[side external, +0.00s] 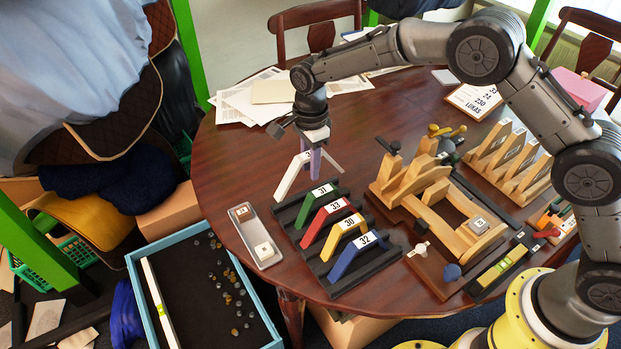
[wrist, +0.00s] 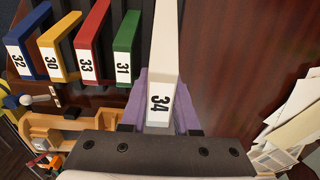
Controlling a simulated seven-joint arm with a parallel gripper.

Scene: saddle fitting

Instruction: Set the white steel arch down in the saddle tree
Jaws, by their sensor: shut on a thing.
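The white steel arch (wrist: 161,60), marked 34, is held in my gripper (side external: 314,160). In the wrist view the purple fingers of my gripper (wrist: 160,108) lie along both sides of its numbered top. In the side view one white leg of the arch (side external: 291,176) slopes down left; the fingers hide part of it. It appears above the table, behind the rack of coloured arches. The wooden frame that looks like the saddle tree (side external: 447,222) stands to the right, apart from the arch. It is partly visible in the wrist view (wrist: 55,127).
A black rack (side external: 379,262) holds green, red, yellow and blue arches beside the wooden frame. A grey tray (side external: 246,224) lies left of the rack. A slotted wooden stand (side external: 512,178) stands at the far right. Papers (side external: 245,100) lie at the back; bare table surrounds my gripper.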

